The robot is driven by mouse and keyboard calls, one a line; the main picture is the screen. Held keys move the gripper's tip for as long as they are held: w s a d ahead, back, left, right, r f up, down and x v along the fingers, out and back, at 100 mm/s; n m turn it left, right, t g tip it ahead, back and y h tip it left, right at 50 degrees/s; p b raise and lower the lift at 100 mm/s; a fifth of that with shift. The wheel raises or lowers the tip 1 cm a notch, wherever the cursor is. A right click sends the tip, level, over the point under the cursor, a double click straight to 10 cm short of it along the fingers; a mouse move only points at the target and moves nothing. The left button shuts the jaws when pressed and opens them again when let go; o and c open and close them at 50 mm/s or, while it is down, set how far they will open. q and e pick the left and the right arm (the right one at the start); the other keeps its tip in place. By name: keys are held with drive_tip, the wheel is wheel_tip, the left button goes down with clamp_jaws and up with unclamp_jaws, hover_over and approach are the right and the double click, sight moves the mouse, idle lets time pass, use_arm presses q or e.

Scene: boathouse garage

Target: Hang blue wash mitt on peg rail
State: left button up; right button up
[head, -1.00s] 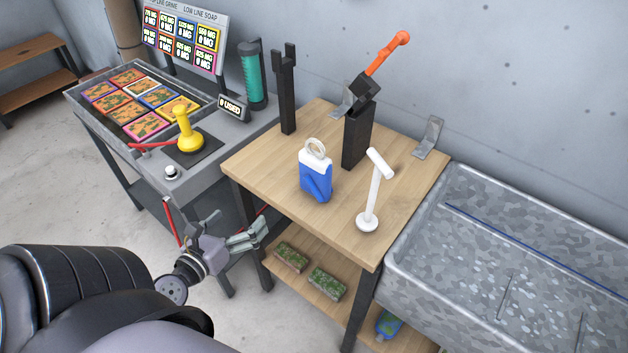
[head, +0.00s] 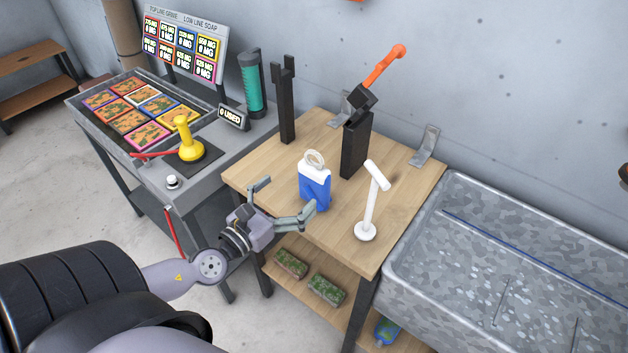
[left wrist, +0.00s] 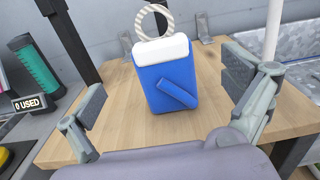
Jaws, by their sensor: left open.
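The blue wash mitt (head: 314,192) stands upright on the wooden table, with a white top band and a pale ring loop above it. It also shows in the left wrist view (left wrist: 164,83), ahead of and between my fingers. My left gripper (head: 288,201) is open and empty, just left of the mitt at the table's front edge. A white stand with a short crossbar (head: 371,203) is right of the mitt. I cannot tell whether any of the uprights is the peg rail. My right gripper is not in view.
The wooden table (head: 270,165) also holds a black block with an orange-handled tool (head: 355,145) and a dark forked post (head: 286,105). A galvanized sink (head: 500,250) adjoins at right. A grey console with a yellow lever (head: 187,145) is at left.

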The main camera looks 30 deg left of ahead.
use_arm(q)
drive_tip(key=w+p, duration=0.1)
drive_tip(key=w, duration=0.2)
drive_tip(key=shift+w+d+r, duration=0.1)
drive_tip(key=shift+w, duration=0.05)
drive_tip(key=shift+w+d+f+p, duration=0.1)
drive_tip(key=shift+w+f+p, duration=0.15)
drive_tip(key=shift+w, duration=0.7)
drive_tip(key=shift+w+d+f+p, duration=0.1)
drive_tip(key=shift+w+p, duration=0.2)
drive_tip(key=shift+w, duration=0.7)
drive_tip(key=shift+w+d+f+p, duration=0.1)
drive_tip(key=shift+w+f+p, duration=0.15)
drive_tip(key=shift+w, duration=0.7)
drive_tip(key=shift+c, duration=0.5)
drive_tip(key=c, duration=1.2)
drive_tip(key=shift+o, duration=0.2)
drive_tip(key=shift+r, duration=0.15)
wheel_tip(320, 180, up, 12)
drive_tip(key=p, duration=0.7)
wheel_tip(320, 180, up, 8)
drive_tip(key=p, duration=0.2)
hover_over(310, 176)
drive_tip(key=w, duration=0.1)
drive_tip(key=shift+w+d, duration=0.1)
drive_tip(key=shift+w, duration=0.1)
